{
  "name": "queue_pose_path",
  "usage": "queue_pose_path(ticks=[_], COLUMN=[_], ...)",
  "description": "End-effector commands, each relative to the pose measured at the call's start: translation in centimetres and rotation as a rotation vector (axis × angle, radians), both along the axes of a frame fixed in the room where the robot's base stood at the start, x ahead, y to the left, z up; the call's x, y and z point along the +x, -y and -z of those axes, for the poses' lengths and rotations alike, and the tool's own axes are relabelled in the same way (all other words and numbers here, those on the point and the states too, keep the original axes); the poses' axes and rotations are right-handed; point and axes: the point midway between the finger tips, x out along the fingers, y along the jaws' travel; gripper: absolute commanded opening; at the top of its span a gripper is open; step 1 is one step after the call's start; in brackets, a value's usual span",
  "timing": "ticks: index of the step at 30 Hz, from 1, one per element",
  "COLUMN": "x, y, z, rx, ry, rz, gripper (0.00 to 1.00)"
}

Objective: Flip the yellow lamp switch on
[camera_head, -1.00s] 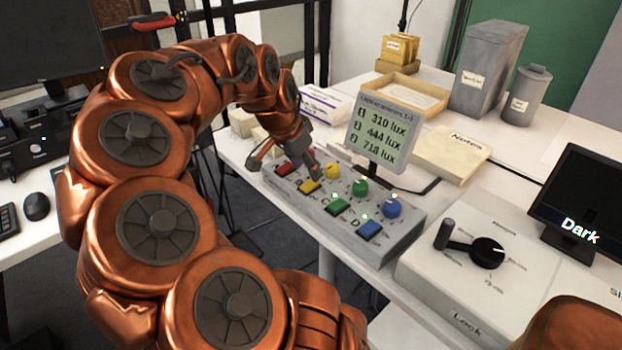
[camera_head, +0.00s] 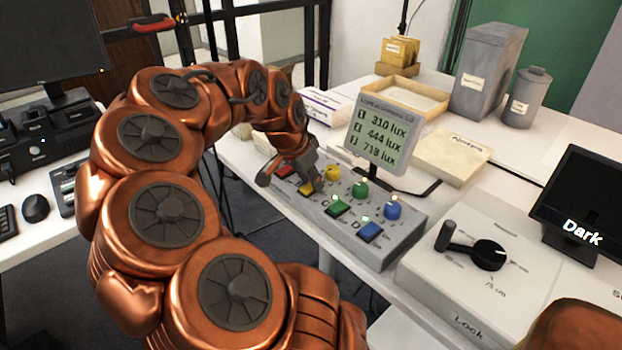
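The grey control box (camera_head: 385,252) has a row of square switches and a row of round knobs. The yellow switch (camera_head: 305,189) is partly covered by my gripper. The red switch (camera_head: 285,171) is partly hidden too; the green switch (camera_head: 338,208) and blue switch (camera_head: 370,231) are in plain view. My gripper (camera_head: 292,183) is over the left end of the box with its fingers spread apart and empty. One finger is left of the red switch, the other is beside the yellow switch; I cannot tell whether it touches. Small lights glow by the green and blue switches.
The yellow knob (camera_head: 333,174), green knob (camera_head: 360,189) and blue knob (camera_head: 392,210) stand behind the switches. A lux display (camera_head: 381,135) rises behind the box, reading 310, 444 and 718. A lock unit (camera_head: 450,290) with a dial and a monitor reading "Dark" (camera_head: 580,205) are at right.

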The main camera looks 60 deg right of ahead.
Motion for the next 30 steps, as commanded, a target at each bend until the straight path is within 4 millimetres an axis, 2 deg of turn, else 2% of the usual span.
queue_pose_path(ticks=[1, 6, 14, 30], x=[0.01, 0.01, 0.0, -0.1], y=[0.0, 0.0, 0.03, 0.49], z=[0.0, 0.0, -0.26, -0.29], rx=[0.0, 0.0, 0.015, 0.211], ry=[0.0, 0.0, 0.004, 0.058], rz=[0.0, 0.0, 0.0, 0.001], gripper=[0.18, 0.0, 0.0, 0.0])
